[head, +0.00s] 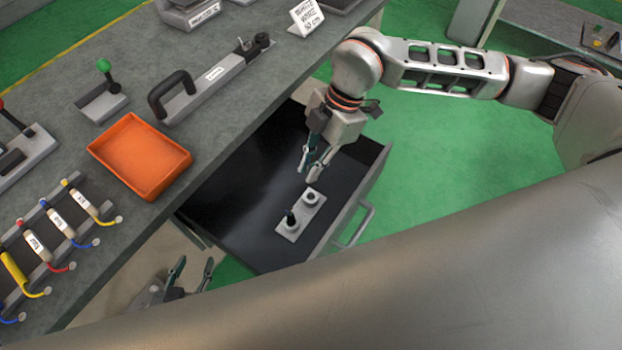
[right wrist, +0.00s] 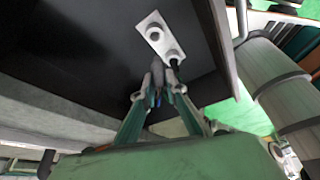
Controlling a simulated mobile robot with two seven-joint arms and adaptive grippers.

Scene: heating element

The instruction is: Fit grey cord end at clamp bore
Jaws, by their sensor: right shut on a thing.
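My right gripper (head: 309,174) points down over the open drawer, just above a pale plate (head: 288,236). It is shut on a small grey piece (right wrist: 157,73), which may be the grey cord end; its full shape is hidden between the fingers. In the right wrist view the fingers (right wrist: 158,88) reach close to the plate. The plate carries a round ring-like fitting (head: 312,196) and a black upright post (head: 291,216). I cannot tell which part is the clamp bore. My left gripper (head: 190,270) is open and empty, low at the left, away from the plate.
The dark drawer (head: 235,190) has a raised front with a handle (head: 359,225). The grey bench beside it holds an orange tray (head: 140,155), a labelled bar with a black handle (head: 171,92), a green-knobbed fixture (head: 103,66) and a rack of coloured, labelled cords (head: 62,222).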

